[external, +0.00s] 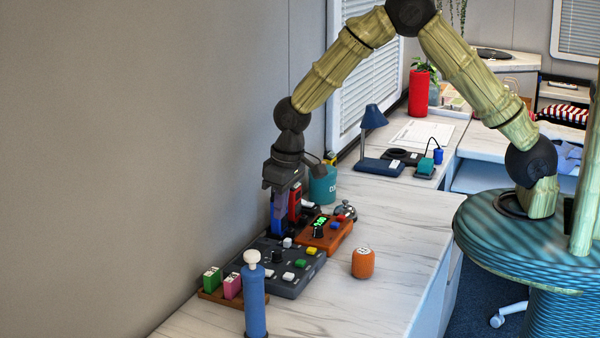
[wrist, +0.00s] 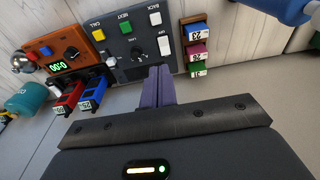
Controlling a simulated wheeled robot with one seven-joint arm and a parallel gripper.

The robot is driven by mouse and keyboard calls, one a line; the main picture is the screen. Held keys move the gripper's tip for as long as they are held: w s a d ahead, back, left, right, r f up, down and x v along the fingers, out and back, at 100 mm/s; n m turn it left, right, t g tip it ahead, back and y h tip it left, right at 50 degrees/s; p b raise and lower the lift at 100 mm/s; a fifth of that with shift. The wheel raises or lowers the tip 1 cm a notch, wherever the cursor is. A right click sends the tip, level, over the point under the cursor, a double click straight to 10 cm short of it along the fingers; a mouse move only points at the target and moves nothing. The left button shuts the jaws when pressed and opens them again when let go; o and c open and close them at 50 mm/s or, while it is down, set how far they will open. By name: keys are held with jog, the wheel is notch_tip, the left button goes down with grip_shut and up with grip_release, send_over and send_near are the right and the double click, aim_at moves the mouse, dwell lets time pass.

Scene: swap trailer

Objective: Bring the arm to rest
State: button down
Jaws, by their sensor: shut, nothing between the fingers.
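My arm arches from its base at the right over to the left. My gripper (external: 279,212) points down above the back edge of the dark grey button panel (external: 268,277), beside a blue block and a red block (external: 295,202). In the wrist view my gripper's purple fingers (wrist: 159,72) are together with nothing between them, in front of the panel's (wrist: 128,50) lower edge. The blue block (wrist: 93,90) stands left of the fingers there. I cannot tell from the external view how far the fingers are from the blue block.
An orange timer box (external: 322,236) adjoins the panel. Green and pink blocks (external: 232,286) sit in a brown rack at the left. A blue cylinder with a white knob (external: 254,300), an orange canister (external: 363,263) and a teal tub (external: 322,187) stand nearby. The counter's right front is clear.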

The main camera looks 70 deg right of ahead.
jog(key=s+d+r, duration=0.3)
jog(key=s+d, duration=0.1)
jog(key=s, duration=0.3)
jog(key=s+d+r, duration=0.3)
jog(key=s+d, duration=0.1)
jog(key=s, duration=0.3)
jog(key=s+d+r+t, duration=0.1)
jog(key=s+d+r, duration=0.2)
jog(key=s+d, duration=0.2)
jog(key=s, duration=0.3)
